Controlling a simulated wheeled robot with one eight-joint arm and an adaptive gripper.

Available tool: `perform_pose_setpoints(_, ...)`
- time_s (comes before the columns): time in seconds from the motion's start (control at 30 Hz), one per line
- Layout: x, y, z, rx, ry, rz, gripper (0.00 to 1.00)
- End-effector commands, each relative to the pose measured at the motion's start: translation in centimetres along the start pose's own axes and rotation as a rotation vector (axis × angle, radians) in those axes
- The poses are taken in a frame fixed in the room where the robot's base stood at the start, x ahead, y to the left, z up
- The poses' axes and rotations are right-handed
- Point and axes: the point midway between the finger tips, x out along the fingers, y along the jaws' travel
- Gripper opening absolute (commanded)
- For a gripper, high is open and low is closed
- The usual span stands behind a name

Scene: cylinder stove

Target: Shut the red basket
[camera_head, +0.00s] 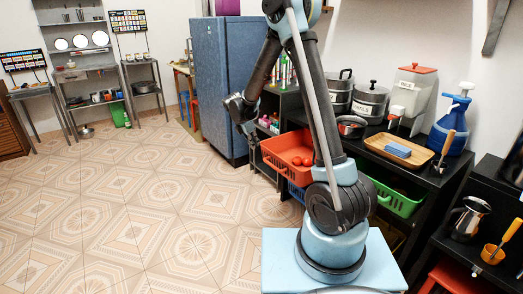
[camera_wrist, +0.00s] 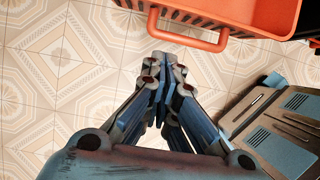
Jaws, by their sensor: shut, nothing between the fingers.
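The red basket (camera_head: 284,169) is orange-red and juts out from the dark shelf unit over the floor, with round red items (camera_head: 303,161) in it. In the wrist view, part of the basket (camera_wrist: 262,14) shows at the top right, with a U-shaped handle (camera_wrist: 187,42) on its near side. My gripper (camera_wrist: 163,78) is shut and empty, its fingertips just below the handle in that picture. I cannot tell whether they touch it. In the head view, my gripper (camera_head: 240,108) hangs left of the basket, in front of the blue fridge.
A blue basket (camera_head: 296,191) sits below the red one, and a green basket (camera_head: 399,201) is to the right. Pots, a dispenser and a wooden tray (camera_head: 399,150) stand on the shelf top. The blue fridge (camera_head: 218,85) stands behind. The tiled floor at left is clear.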

Motion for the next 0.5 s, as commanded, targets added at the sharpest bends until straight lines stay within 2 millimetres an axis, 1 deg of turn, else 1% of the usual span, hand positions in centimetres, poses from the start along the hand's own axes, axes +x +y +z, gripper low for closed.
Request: perform_pose_setpoints(0.5,7.7,0.0,0.0,0.002,0.001,0.000,0.00)
